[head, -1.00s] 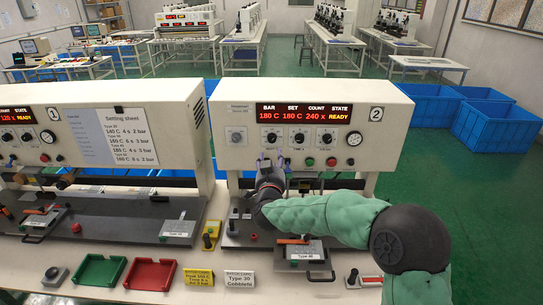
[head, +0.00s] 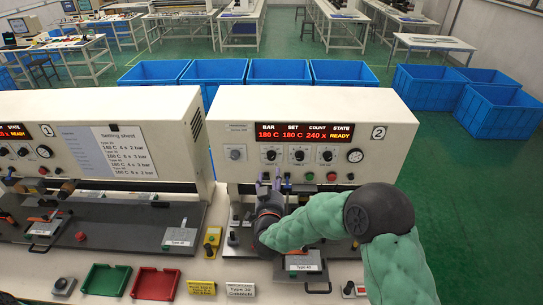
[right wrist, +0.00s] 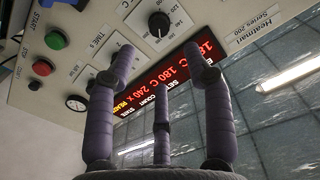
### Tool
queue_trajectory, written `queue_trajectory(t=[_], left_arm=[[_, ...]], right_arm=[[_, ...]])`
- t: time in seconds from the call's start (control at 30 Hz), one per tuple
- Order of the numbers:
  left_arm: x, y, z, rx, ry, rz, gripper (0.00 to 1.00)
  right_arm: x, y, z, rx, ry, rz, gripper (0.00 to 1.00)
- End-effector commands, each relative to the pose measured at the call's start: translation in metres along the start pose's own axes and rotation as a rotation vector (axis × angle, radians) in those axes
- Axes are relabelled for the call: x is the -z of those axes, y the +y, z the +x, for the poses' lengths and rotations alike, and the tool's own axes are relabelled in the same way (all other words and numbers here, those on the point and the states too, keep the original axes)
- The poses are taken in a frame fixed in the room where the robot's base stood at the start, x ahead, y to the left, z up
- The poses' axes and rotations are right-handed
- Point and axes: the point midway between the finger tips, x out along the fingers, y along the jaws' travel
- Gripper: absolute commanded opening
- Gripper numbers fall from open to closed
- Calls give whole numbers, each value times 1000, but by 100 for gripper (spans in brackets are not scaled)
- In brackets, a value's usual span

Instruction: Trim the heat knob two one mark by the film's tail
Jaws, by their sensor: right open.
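Station 2's heater (head: 315,110) shows 180 C, 180 C, 240 x and READY. Its front has three black dials; the leftmost (head: 271,155) appears to be the heat knob, though its scale is too small to read in the head view. In the right wrist view a black knob (right wrist: 158,24) with a white pointer and a numbered scale sits beyond the fingers. My right gripper (head: 271,183) is just below the leftmost dial, fingers raised. Its fingers (right wrist: 160,75) stand apart, empty, with no visible contact. A grey plate with a white label (head: 303,262) lies on the bench below. My left gripper is out of view.
A setting sheet (head: 124,152) is on station 1. Green (head: 105,280) and red (head: 156,284) trays and a yellow card (head: 201,288) lie in front. Blue bins (head: 500,108) stand behind.

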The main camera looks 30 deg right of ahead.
Motion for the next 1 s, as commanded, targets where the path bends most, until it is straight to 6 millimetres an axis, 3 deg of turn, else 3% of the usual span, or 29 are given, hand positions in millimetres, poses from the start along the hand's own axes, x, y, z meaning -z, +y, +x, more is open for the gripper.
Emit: queue_trajectory(t=[0.3,0.5,0.7,1.0], left_arm=[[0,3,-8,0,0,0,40],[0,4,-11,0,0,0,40],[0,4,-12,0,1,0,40],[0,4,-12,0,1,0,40]], right_arm=[[1,1,56,-3,0,0,52],[1,0,83,-2,0,0,52],[0,0,94,-1,-1,0,52],[0,0,96,-1,0,0,49]])
